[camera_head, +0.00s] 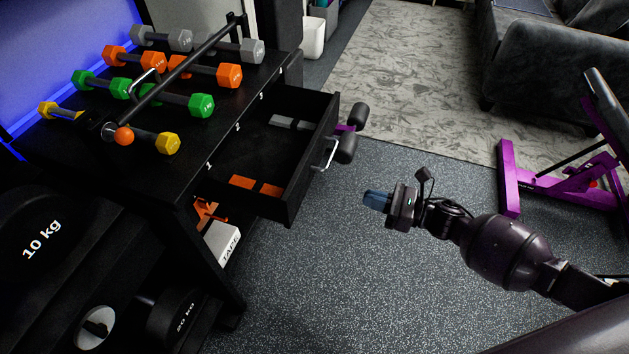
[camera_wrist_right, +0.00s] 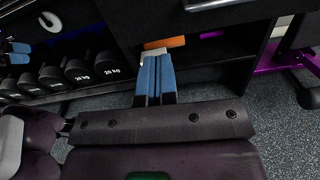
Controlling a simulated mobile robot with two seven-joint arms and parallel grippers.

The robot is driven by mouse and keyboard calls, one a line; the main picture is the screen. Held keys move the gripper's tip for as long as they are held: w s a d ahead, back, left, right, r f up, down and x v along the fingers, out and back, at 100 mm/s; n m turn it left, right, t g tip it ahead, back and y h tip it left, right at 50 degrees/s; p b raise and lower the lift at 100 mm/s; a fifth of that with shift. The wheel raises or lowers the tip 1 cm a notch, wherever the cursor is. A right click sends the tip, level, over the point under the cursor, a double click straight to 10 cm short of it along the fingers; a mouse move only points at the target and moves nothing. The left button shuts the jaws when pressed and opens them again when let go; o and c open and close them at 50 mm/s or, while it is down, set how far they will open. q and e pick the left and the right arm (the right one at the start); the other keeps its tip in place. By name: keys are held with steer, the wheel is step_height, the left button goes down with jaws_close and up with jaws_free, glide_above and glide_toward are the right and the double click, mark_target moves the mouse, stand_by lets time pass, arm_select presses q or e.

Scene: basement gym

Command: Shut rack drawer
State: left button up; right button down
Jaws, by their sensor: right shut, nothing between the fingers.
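The black rack (camera_head: 147,150) stands at the left with its drawer (camera_head: 300,172) pulled out to the right. Orange and grey blocks lie inside the drawer. A silver bar handle (camera_head: 326,154) is on the drawer's front. My right gripper (camera_head: 370,200) is shut and empty, to the right of the drawer front and apart from it. In the right wrist view its blue fingers (camera_wrist_right: 155,78) are together, below the drawer front and its handle (camera_wrist_right: 213,3). My left gripper is not in the head view; blue fingertips at the wrist view's left edge may be its own.
Dumbbells (camera_head: 190,100) and a barbell lie on the rack top. A white box (camera_head: 222,243) sits on a lower shelf. A purple bench (camera_head: 508,180) stands at the right, a grey sofa (camera_head: 530,60) behind it. The speckled floor (camera_head: 320,270) before the drawer is clear.

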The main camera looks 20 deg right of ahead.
glide_toward(305, 179)
steer(key=shift+n, duration=0.4)
steer(key=b+x, duration=0.1)
steer(key=x, duration=0.5)
steer(key=shift+f, duration=0.15)
steer(key=shift+x, duration=0.75)
